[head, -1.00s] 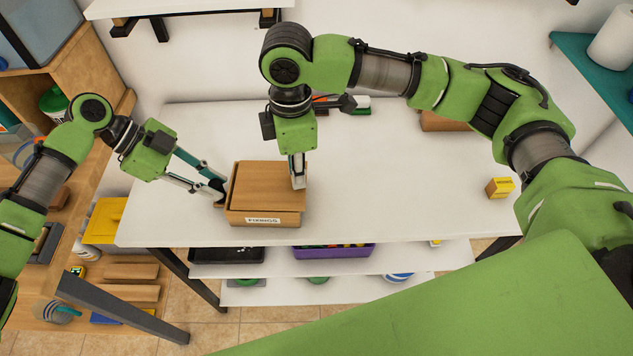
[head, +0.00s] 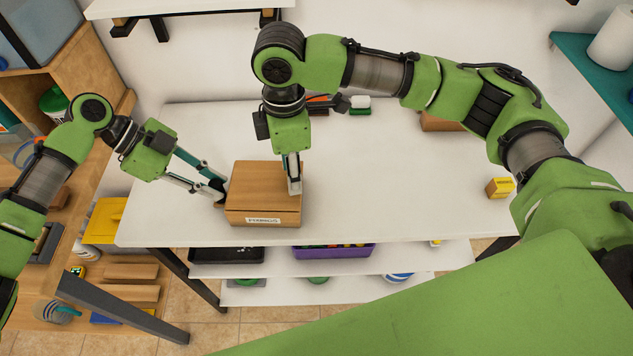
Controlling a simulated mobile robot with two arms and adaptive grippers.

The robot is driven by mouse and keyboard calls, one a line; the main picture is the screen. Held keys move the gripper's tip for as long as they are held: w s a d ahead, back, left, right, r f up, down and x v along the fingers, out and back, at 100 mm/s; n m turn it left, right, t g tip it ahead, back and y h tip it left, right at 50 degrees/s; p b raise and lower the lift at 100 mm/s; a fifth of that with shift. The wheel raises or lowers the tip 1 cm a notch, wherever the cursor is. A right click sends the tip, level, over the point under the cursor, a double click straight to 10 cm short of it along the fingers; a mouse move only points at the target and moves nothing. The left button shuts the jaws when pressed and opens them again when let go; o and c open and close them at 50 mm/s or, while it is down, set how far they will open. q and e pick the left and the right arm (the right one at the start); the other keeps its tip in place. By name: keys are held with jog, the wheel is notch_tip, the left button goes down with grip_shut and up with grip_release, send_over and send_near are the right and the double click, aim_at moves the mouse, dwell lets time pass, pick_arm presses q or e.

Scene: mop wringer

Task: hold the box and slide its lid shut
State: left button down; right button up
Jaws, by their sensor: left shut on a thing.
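The wooden box (head: 262,221), with a white label on its front, sits on the white table near its front edge. Its flat wooden lid (head: 258,182) lies over the top and looks about level with the box's sides. A thin dark line shows between lid and front wall. My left gripper (head: 220,192) is shut on the box's left side wall. My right gripper (head: 294,188) points down at the lid's right edge, its fingertips at or against it. Its fingers overlap in this view, so their opening is unclear.
A small yellow box (head: 500,187) stands at the table's right. A green-and-white eraser-like block (head: 360,105) and a brown box (head: 440,122) lie at the back. The table right of the wooden box is clear. A purple tray (head: 333,251) is on the shelf below.

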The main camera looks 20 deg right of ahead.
notch_tip(320, 180, up, 12)
dwell(0.6)
dwell(0.4)
pick_arm(q)
jog(key=c, duration=1.7)
grip_release()
jog(key=v, duration=1.2)
